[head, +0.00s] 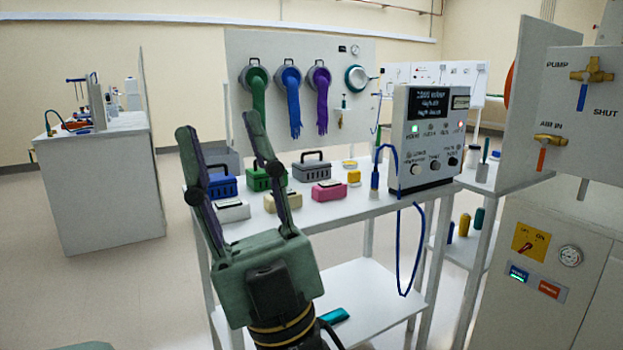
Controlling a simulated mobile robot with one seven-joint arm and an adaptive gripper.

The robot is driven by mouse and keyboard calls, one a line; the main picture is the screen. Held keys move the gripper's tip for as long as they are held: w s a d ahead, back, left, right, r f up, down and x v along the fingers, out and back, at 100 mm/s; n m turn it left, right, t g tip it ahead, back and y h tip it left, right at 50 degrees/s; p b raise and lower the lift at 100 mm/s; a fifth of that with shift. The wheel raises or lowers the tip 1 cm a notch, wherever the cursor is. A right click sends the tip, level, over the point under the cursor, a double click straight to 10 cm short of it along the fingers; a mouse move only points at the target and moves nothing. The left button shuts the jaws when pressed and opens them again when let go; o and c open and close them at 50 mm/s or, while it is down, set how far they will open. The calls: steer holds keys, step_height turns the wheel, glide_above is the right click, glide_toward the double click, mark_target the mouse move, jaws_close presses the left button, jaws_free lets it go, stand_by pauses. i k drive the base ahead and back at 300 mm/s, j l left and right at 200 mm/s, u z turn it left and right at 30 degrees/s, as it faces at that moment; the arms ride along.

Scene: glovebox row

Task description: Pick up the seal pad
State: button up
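My gripper (217,128) is open, its two long green fingers with dark inner faces pointing up and spread apart. I cannot tell for sure which thing is the seal pad. Small white (233,211), tan (284,201) and pink (329,191) blocks with dark tops stand along the table's front; my fingers partly hide the white and tan ones.
Blue (222,187), green (263,178) and grey (311,170) handled cases stand behind the blocks. A control box (429,138) with a hanging blue cable (401,251) is at the table's right. Valve panels (581,110) stand far right. The lower shelf (375,296) is mostly clear.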

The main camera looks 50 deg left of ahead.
mark_target(353, 177)
steer(key=u, duration=1.25)
